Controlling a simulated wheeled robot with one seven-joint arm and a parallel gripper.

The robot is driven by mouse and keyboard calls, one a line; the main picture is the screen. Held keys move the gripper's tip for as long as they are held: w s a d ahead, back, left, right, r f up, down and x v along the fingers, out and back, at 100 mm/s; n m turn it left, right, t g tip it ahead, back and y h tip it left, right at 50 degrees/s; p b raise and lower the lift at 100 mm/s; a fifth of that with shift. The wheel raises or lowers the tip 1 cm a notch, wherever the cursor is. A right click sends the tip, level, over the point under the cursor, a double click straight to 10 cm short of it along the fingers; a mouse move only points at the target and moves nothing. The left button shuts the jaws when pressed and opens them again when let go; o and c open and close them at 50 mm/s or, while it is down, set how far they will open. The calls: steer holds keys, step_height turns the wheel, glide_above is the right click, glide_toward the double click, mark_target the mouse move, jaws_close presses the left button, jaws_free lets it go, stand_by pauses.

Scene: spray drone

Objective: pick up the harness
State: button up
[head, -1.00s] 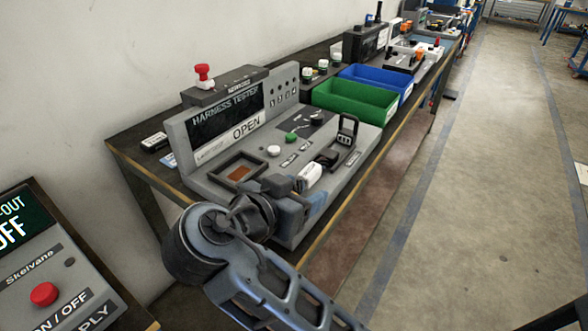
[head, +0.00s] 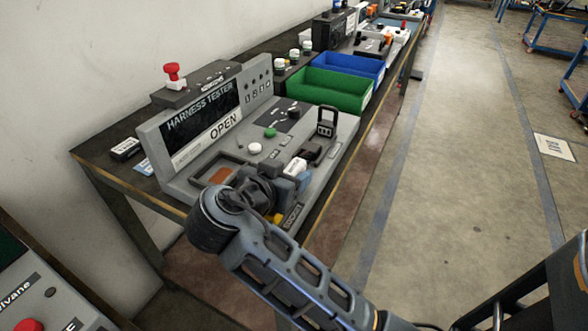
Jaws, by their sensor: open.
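The harness tester (head: 218,128), a grey console with a dark screen reading "HARNESS TESTER" and "OPEN", stands on the workbench. A small white block (head: 295,166), perhaps a harness connector, lies on its deck next to a black socket-like part (head: 311,151). I cannot make out any cable, so I cannot tell which part is the harness. My gripper (head: 291,184) is low over the front of the tester deck, just in front of the white block. My wrist hides part of it and of the deck. Its jaws are open; I cannot tell whether they touch anything.
A black upright bracket (head: 327,121) stands at the deck's right side. Green (head: 328,91) and blue (head: 348,68) bins sit behind it. Another control panel (head: 38,285) is at lower left.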

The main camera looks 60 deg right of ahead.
steer(key=shift+d+f, duration=0.15)
steer(key=shift+d, duration=0.1)
steer(key=shift+c, duration=0.3)
steer(key=c, duration=1.1)
